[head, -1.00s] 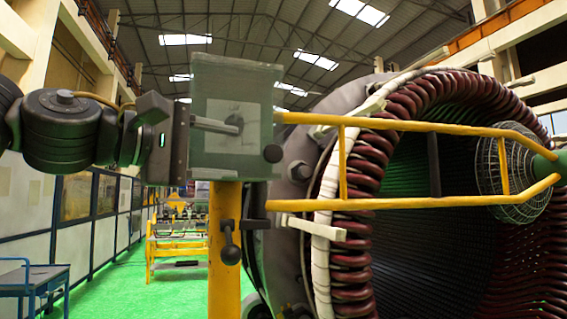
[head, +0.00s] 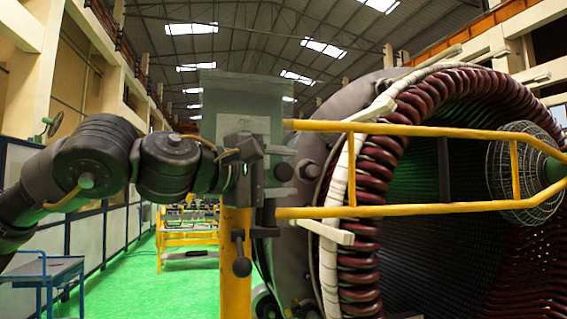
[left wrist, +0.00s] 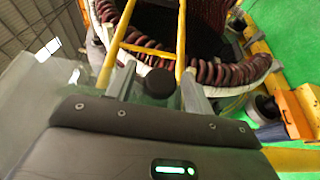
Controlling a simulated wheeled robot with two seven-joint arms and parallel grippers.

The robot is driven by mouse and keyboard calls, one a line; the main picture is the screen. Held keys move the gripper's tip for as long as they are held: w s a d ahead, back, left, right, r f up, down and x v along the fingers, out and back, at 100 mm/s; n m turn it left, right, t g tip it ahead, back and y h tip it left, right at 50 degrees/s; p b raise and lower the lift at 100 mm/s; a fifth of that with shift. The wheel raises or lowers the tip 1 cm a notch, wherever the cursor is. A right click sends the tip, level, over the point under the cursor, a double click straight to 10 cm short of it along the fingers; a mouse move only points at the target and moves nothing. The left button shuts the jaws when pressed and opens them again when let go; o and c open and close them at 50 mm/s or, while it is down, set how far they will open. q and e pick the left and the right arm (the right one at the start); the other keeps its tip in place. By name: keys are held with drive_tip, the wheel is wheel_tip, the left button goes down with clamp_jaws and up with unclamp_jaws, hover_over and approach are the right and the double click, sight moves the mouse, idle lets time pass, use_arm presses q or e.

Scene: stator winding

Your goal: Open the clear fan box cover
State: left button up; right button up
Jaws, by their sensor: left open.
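The clear fan box cover (head: 220,92) is a translucent grey-green panel on a box atop a yellow post. A dark round knob (head: 283,172) sits at its lower right; it also shows in the left wrist view (left wrist: 158,82). My left gripper (head: 284,170) is in front of the box, its fingers open with one above and one below the knob. In the left wrist view, the fingers (left wrist: 160,90) lie on either side of the knob. I cannot tell whether they touch it. My left arm hides the box's lower middle. My right gripper is not in view.
A yellow two-bar frame (head: 400,129) runs right from the box to a wire-caged fan (head: 522,178). The large stator with red coils (head: 365,250) fills the right. A lever with a ball handle (head: 241,264) hangs on the yellow post (head: 236,290). A blue cart (head: 50,270) stands at left.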

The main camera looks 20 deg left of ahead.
use_arm(q)
drive_tip(key=shift+w+f, duration=0.1)
drive_tip(key=shift+w, duration=0.05)
clamp_jaws()
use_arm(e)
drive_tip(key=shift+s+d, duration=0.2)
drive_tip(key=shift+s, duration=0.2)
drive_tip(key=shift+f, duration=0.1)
